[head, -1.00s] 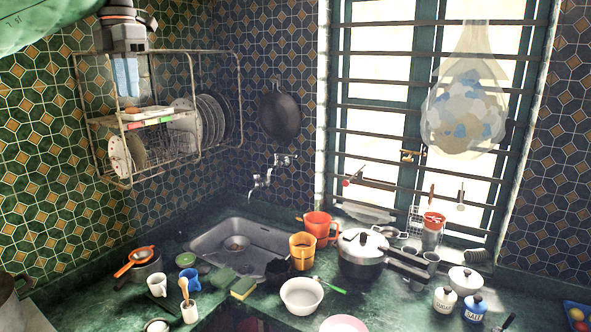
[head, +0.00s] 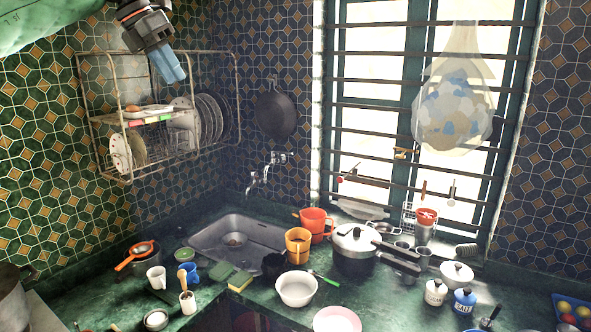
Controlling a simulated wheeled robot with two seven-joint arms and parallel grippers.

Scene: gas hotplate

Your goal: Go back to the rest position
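My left gripper (head: 172,74) shows at the upper left, at the end of my arm that comes in from the left edge. It is tilted, its blue fingers pointing down and to the right. The fingers look closed together with nothing between them. In the picture it overlaps the top of the wire dish rack (head: 122,88); the gap in depth is hard to judge. My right gripper is out of view.
The rack holds several plates (head: 212,118). Below are a sink (head: 215,262), orange mugs (head: 316,222), a pressure cooker (head: 352,252) and a white bowl (head: 296,289) on the crowded green counter. A bag (head: 455,105) hangs by the barred window.

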